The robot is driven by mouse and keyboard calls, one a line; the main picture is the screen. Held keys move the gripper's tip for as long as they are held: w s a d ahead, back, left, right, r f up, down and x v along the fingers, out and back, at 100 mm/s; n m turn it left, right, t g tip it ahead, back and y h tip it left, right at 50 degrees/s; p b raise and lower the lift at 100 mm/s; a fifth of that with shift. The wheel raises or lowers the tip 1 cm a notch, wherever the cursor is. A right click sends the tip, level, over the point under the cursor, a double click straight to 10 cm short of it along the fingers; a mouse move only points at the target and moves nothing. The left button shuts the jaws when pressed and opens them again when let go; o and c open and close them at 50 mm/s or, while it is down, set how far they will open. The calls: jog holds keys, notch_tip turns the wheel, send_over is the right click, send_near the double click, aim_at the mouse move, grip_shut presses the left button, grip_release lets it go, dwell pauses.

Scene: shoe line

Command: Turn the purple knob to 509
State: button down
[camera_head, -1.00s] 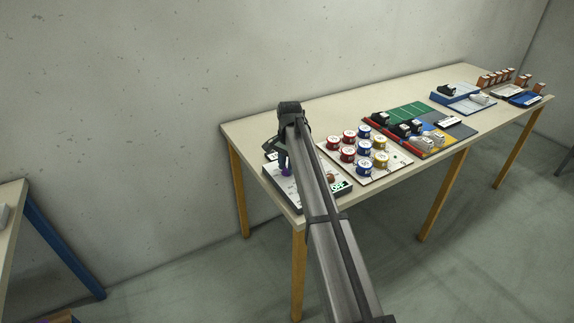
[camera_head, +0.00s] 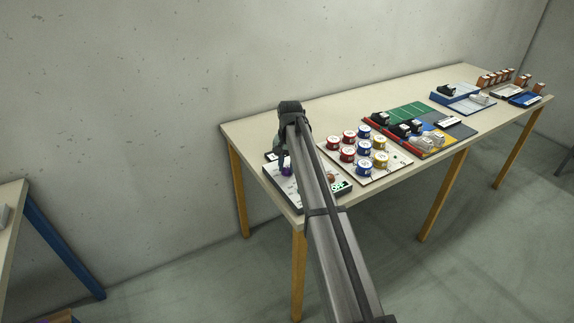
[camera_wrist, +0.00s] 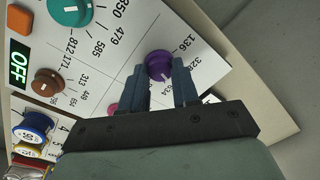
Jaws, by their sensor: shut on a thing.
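The purple knob (camera_wrist: 158,64) sits on a white panel (camera_wrist: 118,62) with printed numbers around its dials. My gripper (camera_wrist: 160,84) is shut on the purple knob, one finger on each side of it in the wrist view. Near the knob I can read 136 and part of a number ending in 634; I do not see 509, and the fingers cover part of the scale. In the head view the purple knob (camera_head: 286,171) shows small beneath my gripper (camera_head: 285,166).
The panel also carries a teal knob (camera_wrist: 69,10), a brown knob (camera_wrist: 46,82), an orange button (camera_wrist: 19,19) and a green-lit OFF display (camera_wrist: 18,66). Red, blue and yellow spools (camera_head: 364,145) stand on a board to the right. Bare wall lies behind the table.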

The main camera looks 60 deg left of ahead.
aim_at(289, 169)
jog(key=shift+n, duration=1.2)
jog(key=c, duration=0.8)
grip_release()
jog(key=r, duration=1.3)
jog(key=shift+w+d+r, duration=0.15)
jog(key=shift+w+r, duration=0.15)
jog(key=shift+r, duration=0.05)
